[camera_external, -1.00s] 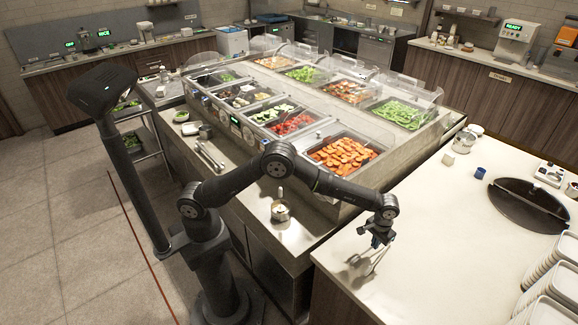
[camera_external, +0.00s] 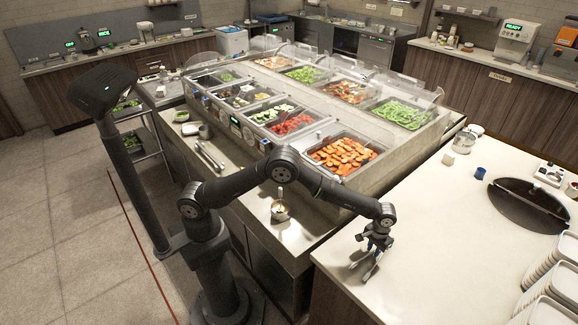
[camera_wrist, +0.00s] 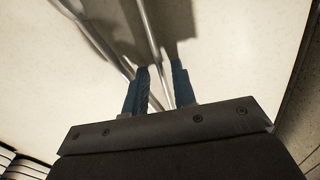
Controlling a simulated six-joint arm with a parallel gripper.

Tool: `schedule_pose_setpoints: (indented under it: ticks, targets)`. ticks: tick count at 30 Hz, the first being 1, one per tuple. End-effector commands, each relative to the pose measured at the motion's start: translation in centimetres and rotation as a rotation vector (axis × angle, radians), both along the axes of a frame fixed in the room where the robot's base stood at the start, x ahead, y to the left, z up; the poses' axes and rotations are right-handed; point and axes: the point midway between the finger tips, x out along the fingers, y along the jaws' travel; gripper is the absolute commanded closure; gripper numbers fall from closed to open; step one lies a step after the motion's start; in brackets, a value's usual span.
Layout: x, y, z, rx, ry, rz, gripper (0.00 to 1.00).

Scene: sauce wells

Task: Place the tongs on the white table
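The silver tongs (camera_external: 372,268) are at the white table's (camera_external: 440,255) near left corner, under my gripper (camera_external: 376,246). I cannot tell whether their whole length touches the surface. In the wrist view, the two thin metal arms of the tongs (camera_wrist: 149,30) run up from the fingers, spread apart, over the pale tabletop. My gripper (camera_wrist: 162,78) has its two blue fingers apart. One tong arm passes between them with a gap beside it; the other runs behind the left finger. The lower ends of the tongs are hidden by my gripper.
A food bar (camera_external: 335,180) with several filled pans stands left of the table. A dark round lid (camera_external: 530,203), stacked white plates (camera_external: 548,275) and a blue cup (camera_external: 480,173) are on the table's right and back. The middle of the table is clear. Other tongs (camera_external: 208,155) lie on the bar's ledge.

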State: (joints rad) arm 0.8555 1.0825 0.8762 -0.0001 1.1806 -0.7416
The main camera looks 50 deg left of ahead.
Motion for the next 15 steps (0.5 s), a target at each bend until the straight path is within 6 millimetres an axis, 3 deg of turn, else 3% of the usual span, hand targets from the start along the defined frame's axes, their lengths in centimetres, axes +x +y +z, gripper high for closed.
schedule_pose_setpoints:
  ticks: [8, 15]
  targets:
    - [0.0, 0.0, 0.4, -0.001, -0.001, 0.000, 0.75]
    - [0.0, -0.1, 4.3, -0.003, -0.003, 0.000, 0.75]
